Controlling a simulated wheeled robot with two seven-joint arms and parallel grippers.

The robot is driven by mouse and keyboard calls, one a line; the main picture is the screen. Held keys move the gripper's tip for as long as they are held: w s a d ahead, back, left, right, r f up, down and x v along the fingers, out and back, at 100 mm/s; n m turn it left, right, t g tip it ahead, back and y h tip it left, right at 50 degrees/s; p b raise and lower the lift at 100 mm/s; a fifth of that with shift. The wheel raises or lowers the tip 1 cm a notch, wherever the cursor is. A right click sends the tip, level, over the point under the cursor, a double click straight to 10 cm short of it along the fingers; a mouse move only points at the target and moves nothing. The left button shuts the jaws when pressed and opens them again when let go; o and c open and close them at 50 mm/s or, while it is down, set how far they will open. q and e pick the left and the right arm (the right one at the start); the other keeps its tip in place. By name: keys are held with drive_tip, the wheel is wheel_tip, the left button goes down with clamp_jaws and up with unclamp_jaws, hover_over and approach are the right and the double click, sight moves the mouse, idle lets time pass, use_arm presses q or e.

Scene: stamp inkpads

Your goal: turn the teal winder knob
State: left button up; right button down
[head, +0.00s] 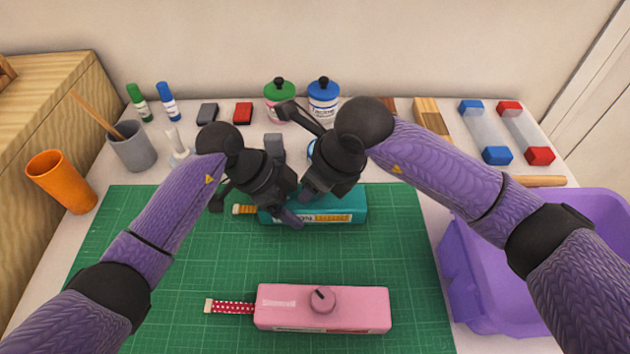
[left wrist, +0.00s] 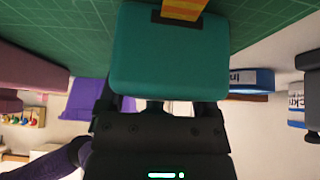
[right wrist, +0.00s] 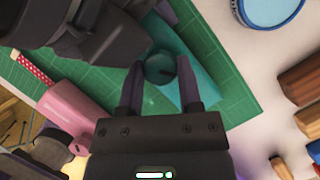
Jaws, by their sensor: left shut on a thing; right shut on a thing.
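The teal winder (head: 352,204) lies on the green cutting mat, partly hidden under my two grippers, with a yellow tape end (head: 245,210) out of its left side. My left gripper (head: 292,216) is shut on the teal winder's body, which fills the left wrist view (left wrist: 170,55). My right gripper (head: 308,194) is above the winder. In the right wrist view the teal knob (right wrist: 160,68) sits between the right gripper's two fingers (right wrist: 160,82), which are shut on it. In the head view the knob is hidden by the grippers.
A pink winder (head: 360,308) with a knob and red dotted tape lies nearer on the mat (head: 150,260). A purple bin (head: 455,270) stands at the right. Cups, markers, inkpads, ink bottles and stamps line the left and back. The mat's left part is clear.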

drive_tip(key=shift+m, duration=0.3)
drive_tip(key=shift+c, duration=1.3)
unclamp_jaws()
drive_tip(key=v, duration=1.2)
drive_tip(key=shift+a, duration=0.1)
